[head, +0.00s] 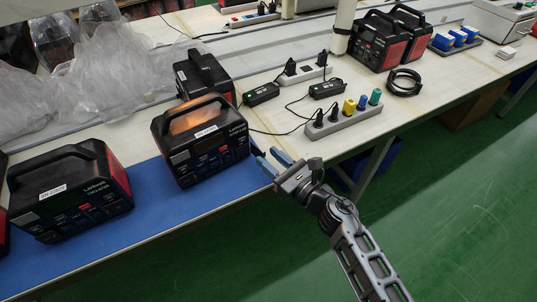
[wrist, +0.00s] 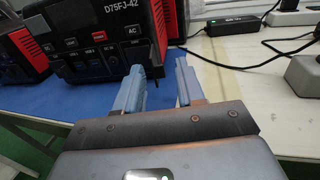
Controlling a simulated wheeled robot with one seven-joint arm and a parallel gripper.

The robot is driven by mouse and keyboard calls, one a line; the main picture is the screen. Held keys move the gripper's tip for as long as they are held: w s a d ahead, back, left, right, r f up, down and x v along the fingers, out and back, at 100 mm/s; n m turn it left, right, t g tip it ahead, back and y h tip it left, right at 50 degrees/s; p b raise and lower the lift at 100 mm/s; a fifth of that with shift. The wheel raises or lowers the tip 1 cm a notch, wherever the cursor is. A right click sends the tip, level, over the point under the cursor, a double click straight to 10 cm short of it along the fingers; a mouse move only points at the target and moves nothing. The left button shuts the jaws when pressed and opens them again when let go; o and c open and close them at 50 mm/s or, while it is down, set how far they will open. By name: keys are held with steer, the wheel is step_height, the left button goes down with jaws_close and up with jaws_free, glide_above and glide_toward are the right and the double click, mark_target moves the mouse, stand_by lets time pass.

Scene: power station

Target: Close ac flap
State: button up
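The nearest power station (head: 205,150) is a black box with red sides and a top handle, standing on the blue mat (head: 150,205) near the table's front edge. In the wrist view its front panel (wrist: 90,43) shows at the upper left, with an AC label (wrist: 131,29) at its right side. My gripper (head: 267,157) is at the right front corner of this station.
Another power station (head: 70,190) stands to the left on the mat, and one (head: 203,75) stands behind. A power strip (head: 344,120) with plugs and black adapters (head: 327,89) with cables lie to the right. Green floor (head: 450,210) lies in front of the table.

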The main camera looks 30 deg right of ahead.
steer(key=shift+w+a, duration=0.2)
steer(key=shift+w, duration=0.5)
jaws_close()
